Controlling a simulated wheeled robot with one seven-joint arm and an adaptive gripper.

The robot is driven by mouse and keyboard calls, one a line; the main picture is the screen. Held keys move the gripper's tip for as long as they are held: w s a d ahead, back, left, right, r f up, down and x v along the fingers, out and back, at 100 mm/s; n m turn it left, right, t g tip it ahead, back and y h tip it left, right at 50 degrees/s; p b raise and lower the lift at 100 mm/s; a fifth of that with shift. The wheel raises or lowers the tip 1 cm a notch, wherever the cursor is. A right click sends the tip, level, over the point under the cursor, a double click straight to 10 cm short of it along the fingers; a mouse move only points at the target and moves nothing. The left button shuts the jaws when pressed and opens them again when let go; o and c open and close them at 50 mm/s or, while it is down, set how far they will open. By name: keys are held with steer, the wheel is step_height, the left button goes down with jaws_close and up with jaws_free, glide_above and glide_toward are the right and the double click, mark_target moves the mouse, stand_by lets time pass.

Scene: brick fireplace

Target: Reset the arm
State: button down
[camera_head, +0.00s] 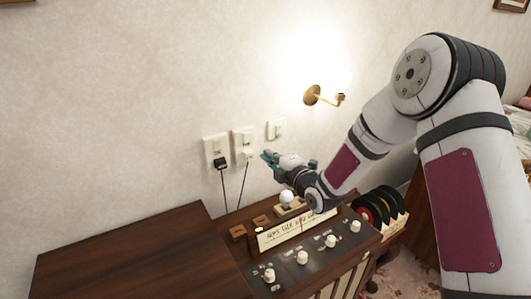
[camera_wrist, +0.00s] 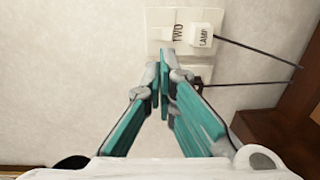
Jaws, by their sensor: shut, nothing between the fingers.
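My arm (camera_head: 350,155) reaches in from the right toward the wall. My gripper (camera_head: 266,157) is shut and empty, close to the wall plates. In the wrist view its teal fingers (camera_wrist: 163,82) meet at the tips just below a white wall plate (camera_wrist: 158,18). That plate is marked "TWO" and carries a white plug (camera_wrist: 203,36) marked "LAMP". The plug's dark cord runs to the right. The fingertips appear apart from the plug; exact clearance to the wall cannot be told.
A plate with a black plug (camera_head: 221,163) and a switch plate (camera_head: 276,130) flank the middle outlet. A lit wall lamp (camera_head: 312,95) is above. Below are a console with white knobs (camera_head: 302,257), a wooden top (camera_head: 130,255) and a record rack (camera_head: 382,207). Open wall lies upper left.

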stand_by(0.3)
steer(key=s+d+r+m+g+h, duration=0.4)
steer(key=s+d+r+m+h, duration=0.4)
steer(key=s+d+r+m, duration=0.45)
steer(key=s+d+r+m+g, duration=0.1)
steer(key=s+d+m, duration=0.4)
steer(key=s, duration=1)
steer(key=s+d+r+m+g+h, duration=0.1)
steer(key=s+d+m+g, duration=0.3)
steer(key=s, duration=1.2)
steer(key=m, duration=0.3)
steer(key=shift+s+d+h, duration=0.2)
steer(key=shift+d+h, duration=0.1)
steer(key=shift+d, duration=0.1)
